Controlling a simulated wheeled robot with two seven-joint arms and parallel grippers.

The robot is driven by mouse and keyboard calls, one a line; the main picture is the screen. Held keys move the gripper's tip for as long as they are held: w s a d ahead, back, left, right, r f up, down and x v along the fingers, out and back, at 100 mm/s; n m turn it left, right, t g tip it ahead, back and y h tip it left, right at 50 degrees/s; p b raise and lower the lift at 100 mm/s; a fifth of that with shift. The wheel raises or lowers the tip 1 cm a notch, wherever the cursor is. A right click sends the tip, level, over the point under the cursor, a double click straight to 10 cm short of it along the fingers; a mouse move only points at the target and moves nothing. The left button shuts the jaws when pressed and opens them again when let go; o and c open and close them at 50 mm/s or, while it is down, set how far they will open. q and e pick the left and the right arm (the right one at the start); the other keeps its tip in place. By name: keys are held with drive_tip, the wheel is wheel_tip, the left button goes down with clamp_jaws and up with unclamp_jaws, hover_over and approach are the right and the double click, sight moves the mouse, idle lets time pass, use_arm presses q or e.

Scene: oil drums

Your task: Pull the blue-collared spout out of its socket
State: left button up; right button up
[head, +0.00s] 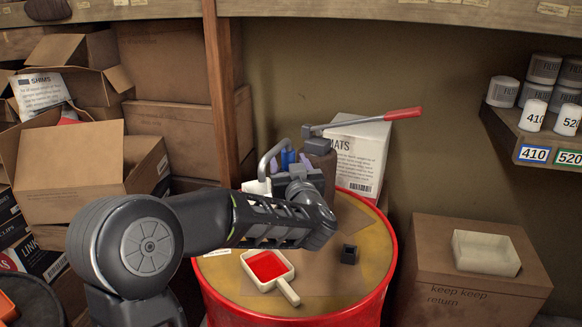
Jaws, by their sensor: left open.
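The spout (268,157) is a bent grey pipe with a blue collar (288,157). It stands upright at the back of the drum top, beside a brown block. My left gripper (284,178) is open, just in front of and below the blue collar. My wrist and fingers hide the spout's lower part and its socket, and I cannot tell whether the fingers touch it. My right gripper is not in view.
The red-rimmed drum (377,290) carries a tray of red liquid (268,267), a small black block (349,254) and a red-handled lever (390,115). A white box (358,150) stands behind. Cartons crowd the left; a shelf with cans (535,115) is at right.

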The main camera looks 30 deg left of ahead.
use_arm(q)
clamp_jaws()
idle(1.3)
